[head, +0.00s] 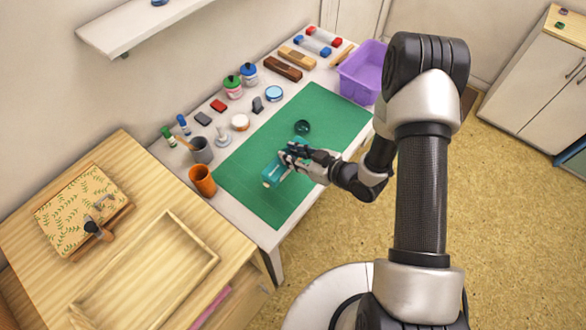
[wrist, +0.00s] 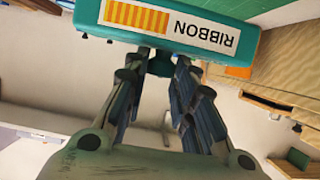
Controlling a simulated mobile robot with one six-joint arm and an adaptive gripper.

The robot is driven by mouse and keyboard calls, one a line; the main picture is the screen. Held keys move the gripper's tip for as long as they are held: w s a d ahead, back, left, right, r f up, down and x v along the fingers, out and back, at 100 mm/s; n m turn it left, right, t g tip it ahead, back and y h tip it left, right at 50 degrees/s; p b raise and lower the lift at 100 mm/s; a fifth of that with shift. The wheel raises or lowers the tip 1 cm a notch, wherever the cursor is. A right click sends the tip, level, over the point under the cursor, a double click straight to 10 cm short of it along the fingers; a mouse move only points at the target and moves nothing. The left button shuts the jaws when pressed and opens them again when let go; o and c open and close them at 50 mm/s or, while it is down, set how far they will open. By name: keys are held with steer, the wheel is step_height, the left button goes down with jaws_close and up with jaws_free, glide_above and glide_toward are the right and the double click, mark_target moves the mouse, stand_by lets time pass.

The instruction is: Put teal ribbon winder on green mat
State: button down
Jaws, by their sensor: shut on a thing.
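The teal ribbon winder (head: 272,175), a box-shaped body with a pale end, is over the left-middle part of the green mat (head: 328,114) in the head view. My gripper (head: 291,156) is shut on it. In the wrist view the winder (wrist: 90,14) spans the top, with a white label reading RIBBON and orange stripes, and my gripper's fingertips (wrist: 162,66) meet its edge. I cannot tell whether the winder touches the mat or hangs just above it. A dark green round item (head: 302,127) lies on the mat beyond my gripper.
An orange cup (head: 202,181) and a grey cup (head: 200,151) stand left of the mat. Bottles, inkpads and stamps line the wall side. A purple bin (head: 362,72) stands at the far end. A wooden tray (head: 180,262) is at the lower left. The mat's near part is clear.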

steer(key=shift+f+b, duration=0.8)
steer(key=shift+f, duration=2.5)
steer(key=shift+f, duration=0.2)
steer(key=c, duration=1.3)
jaws_free()
